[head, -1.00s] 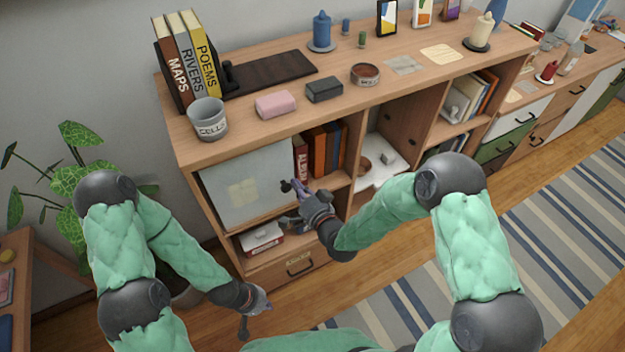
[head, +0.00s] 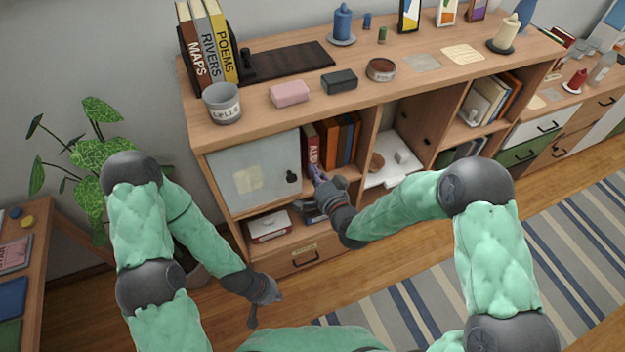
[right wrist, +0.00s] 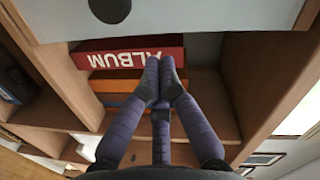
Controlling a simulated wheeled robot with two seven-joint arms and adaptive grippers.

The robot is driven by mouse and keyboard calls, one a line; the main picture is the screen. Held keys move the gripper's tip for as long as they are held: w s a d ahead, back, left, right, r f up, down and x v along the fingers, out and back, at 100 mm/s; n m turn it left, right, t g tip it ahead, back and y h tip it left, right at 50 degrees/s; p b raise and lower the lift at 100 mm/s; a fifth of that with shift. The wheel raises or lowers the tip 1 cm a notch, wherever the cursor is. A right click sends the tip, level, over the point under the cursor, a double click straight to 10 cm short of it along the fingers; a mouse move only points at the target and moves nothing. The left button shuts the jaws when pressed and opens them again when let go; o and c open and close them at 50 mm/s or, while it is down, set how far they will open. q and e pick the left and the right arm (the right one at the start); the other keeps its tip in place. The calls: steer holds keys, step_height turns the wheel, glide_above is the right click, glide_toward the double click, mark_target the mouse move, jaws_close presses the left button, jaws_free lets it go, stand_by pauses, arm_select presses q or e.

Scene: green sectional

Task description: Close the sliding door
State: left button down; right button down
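The sliding door is a pale grey panel (head: 240,168) with a dark round knob (head: 292,177) near its right edge. It covers the left part of the upper left compartment, and the part to its right stands open. In the right wrist view the door (right wrist: 210,14) runs along the top with the knob (right wrist: 110,8) cut by the frame edge. My right gripper (head: 316,176) is just right of the door's edge, before the red album (head: 313,146). Its fingertips (right wrist: 158,78) are together with nothing visible between them. My left gripper (head: 267,306) hangs low before the drawer, fingers spread and empty.
Several upright books (head: 342,140) stand in the open compartment beside the album. A grey cup (head: 222,103), a pink block (head: 290,93) and a dark box (head: 339,81) stand on the cabinet top. A plant (head: 95,150) is at left. The floor before the cabinet is clear.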

steer(key=p+v, duration=0.1)
steer(key=v, duration=0.9)
steer(key=shift+d, duration=0.1)
steer(key=s+d+f+n+g+h, duration=0.15)
steer(key=f+g, duration=0.25)
steer(key=f, duration=0.4)
steer(key=s+d+f+n+g+h, duration=0.1)
steer(key=s+f+g, duration=0.2)
steer(key=f, duration=0.5)
steer(key=s+f+n+g, duration=0.3)
steer(key=s+f+g, duration=0.5)
steer(key=s, duration=0.6)
steer(key=shift+d+f, duration=0.4)
steer(key=shift+f, duration=0.6)
